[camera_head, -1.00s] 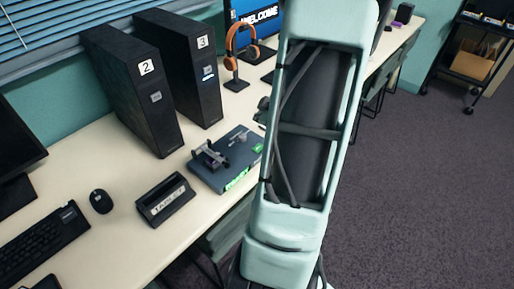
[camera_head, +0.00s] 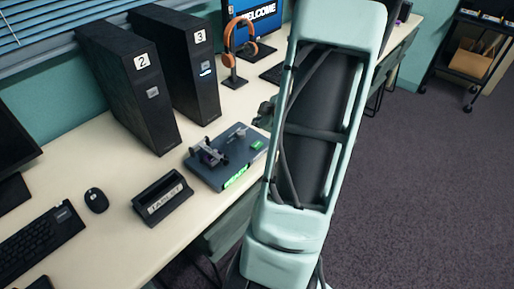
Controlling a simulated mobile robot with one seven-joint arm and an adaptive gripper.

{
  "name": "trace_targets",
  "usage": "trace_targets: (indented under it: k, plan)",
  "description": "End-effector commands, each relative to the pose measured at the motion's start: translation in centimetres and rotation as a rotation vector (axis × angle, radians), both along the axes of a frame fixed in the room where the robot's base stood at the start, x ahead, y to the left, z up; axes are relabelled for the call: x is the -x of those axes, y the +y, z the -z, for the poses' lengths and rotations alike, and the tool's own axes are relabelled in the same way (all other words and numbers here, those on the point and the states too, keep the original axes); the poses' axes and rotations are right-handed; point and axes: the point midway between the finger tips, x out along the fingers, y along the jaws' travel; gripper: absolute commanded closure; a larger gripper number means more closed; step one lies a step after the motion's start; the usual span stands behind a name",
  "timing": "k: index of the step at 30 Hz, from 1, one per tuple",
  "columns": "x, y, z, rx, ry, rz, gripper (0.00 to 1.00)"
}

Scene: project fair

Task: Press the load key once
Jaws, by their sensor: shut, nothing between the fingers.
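A flat blue-grey device (camera_head: 215,178) lies on the white desk, left of my arm. A small green key (camera_head: 257,145) is on its top near the far right end, and I cannot read its label. A green lit strip (camera_head: 236,176) is on its front edge. A metal holder with a dark purplish piece (camera_head: 209,155) and a grey knob (camera_head: 239,133) also stand on top. My gripper (camera_head: 263,121) shows only in part as a dark shape at the left edge of my arm, close to the device's far right corner. It is shut and empty. I cannot tell its height above the device.
A labelled black tray (camera_head: 163,208) sits left of the device, with a mouse (camera_head: 96,200) and keyboard (camera_head: 39,242) beyond. Black towers marked 2 (camera_head: 145,100) and 3 (camera_head: 200,80) stand behind. An orange headset (camera_head: 237,38) hangs on a stand farther back.

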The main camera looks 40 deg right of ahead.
Motion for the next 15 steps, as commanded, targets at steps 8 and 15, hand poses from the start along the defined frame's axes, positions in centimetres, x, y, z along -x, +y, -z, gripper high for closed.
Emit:
trace_targets:
  k: [8, 15]
  plan:
    - [0.0, 0.0, 3.7, 0.0, -0.002, 0.001, 1.0]
    - [0.0, 0.0, 6.3, -0.001, -0.001, 0.0, 1.0]
